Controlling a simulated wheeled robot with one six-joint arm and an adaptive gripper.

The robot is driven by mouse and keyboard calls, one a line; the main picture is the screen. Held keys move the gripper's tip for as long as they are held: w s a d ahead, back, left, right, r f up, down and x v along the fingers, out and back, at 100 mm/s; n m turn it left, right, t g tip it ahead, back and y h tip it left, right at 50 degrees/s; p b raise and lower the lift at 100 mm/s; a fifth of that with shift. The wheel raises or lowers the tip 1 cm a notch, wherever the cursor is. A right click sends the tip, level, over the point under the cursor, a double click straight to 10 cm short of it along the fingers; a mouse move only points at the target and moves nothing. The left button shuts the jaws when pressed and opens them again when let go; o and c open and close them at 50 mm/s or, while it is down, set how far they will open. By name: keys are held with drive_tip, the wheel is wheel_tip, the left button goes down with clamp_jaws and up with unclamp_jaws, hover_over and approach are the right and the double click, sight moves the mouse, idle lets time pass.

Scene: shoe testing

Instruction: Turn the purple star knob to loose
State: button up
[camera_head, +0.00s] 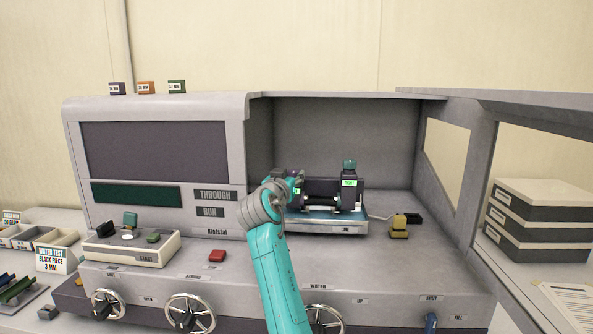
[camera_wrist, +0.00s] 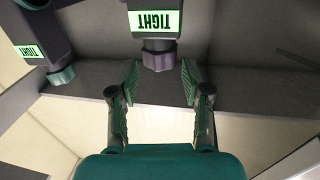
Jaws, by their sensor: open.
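The purple knob (camera_wrist: 158,57) shows in the wrist view at the end of a dark clamp post with a lit green label (camera_wrist: 155,21) reading TIGHT, upside down in that picture. My gripper (camera_wrist: 160,80) is open, its two green fingertips to either side of the knob's near end. I cannot tell whether they touch it. In the head view my gripper (camera_head: 291,180) is at the left post inside the chamber and hides the purple knob. A second, teal knob (camera_head: 350,164) tops the right post, whose label (camera_head: 349,183) also reads TIGHT.
The grey machine's chamber (camera_head: 330,130) is open at the front, its windowed door (camera_head: 470,175) swung out right. A yellow block (camera_head: 398,228) sits right of the clamp tray (camera_head: 325,221). Handwheels (camera_head: 190,313) line the front. Stacked boxes (camera_head: 538,218) stand right.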

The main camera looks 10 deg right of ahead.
sight(295, 170)
drive_tip(key=shift+x, duration=3.15)
drive_tip(key=shift+c, duration=0.2)
clamp_jaws()
